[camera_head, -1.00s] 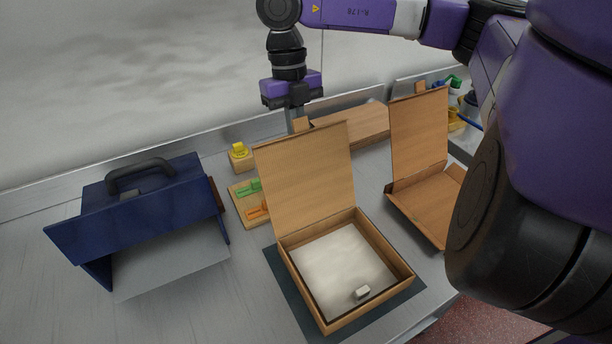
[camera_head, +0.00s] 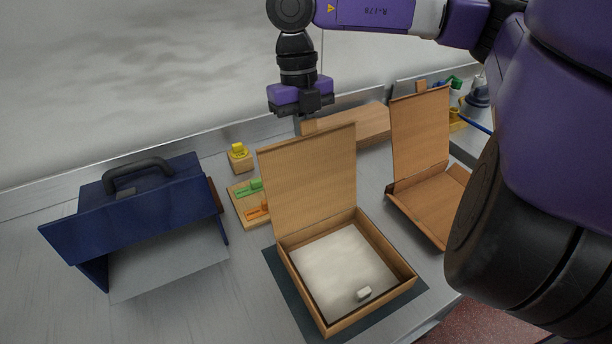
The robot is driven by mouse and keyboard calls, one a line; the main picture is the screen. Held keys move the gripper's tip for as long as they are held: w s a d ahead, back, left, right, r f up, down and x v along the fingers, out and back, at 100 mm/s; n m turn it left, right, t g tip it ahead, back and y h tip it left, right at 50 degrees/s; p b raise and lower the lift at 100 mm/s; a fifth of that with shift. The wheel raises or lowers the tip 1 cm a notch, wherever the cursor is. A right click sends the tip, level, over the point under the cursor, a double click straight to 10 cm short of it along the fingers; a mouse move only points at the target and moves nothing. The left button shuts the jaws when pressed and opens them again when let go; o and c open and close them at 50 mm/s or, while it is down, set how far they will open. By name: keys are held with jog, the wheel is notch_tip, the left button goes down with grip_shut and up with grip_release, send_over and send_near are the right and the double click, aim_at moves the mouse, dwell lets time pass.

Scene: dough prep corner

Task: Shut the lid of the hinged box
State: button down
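A wooden hinged box (camera_head: 378,304) sits on a dark mat near the front of the counter. Its lid (camera_head: 308,183) stands up at the back, fully raised, and the inside is in view. A small white block (camera_head: 363,293) lies on the pale floor of the box. My gripper (camera_head: 301,122) points down just behind the top edge of the lid. Its fingers are mostly hidden by the lid, so I cannot tell whether they are open or touching it.
A second open wooden box (camera_head: 424,207) stands to the right, close to my arm. A blue box with a handle (camera_head: 140,205) is at the left. A board with green and orange pieces (camera_head: 240,211), a yellow-topped block (camera_head: 240,161) and a wooden block (camera_head: 365,124) sit behind.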

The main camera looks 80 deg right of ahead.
jog(key=shift+s+a+b, duration=0.8)
jog(key=shift+s+a, duration=0.55)
jog(key=shift+a, duration=0.15)
jog(key=shift+s+a+b, duration=0.75)
jog(key=shift+s+a, duration=0.55)
jog(key=shift+a, duration=0.25)
jog(key=shift+s+a+b, duration=0.7)
jog(key=shift+s+a, duration=0.6)
jog(key=shift+a, duration=0.25)
jog(key=shift+s+a+b, duration=0.6)
jog(key=shift+s+a, duration=0.65)
jog(key=shift+a, duration=0.25)
